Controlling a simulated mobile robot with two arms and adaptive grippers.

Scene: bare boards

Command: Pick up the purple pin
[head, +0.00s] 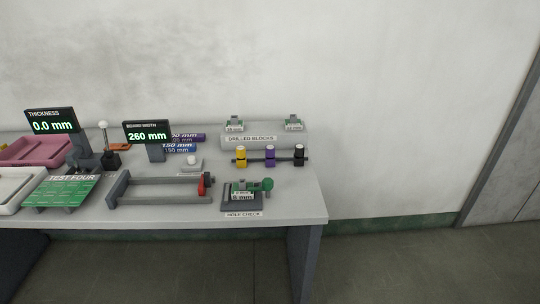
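The purple pin (270,155) stands upright in a dark rack (284,160) on the right part of the grey table.
A grey table (270,205) bears a hole check stand (240,197) in front of the pins and a drilled blocks shelf (252,139) behind. A clamp-like frame (160,191) lies to the left, with displays beyond. Open floor lies right.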

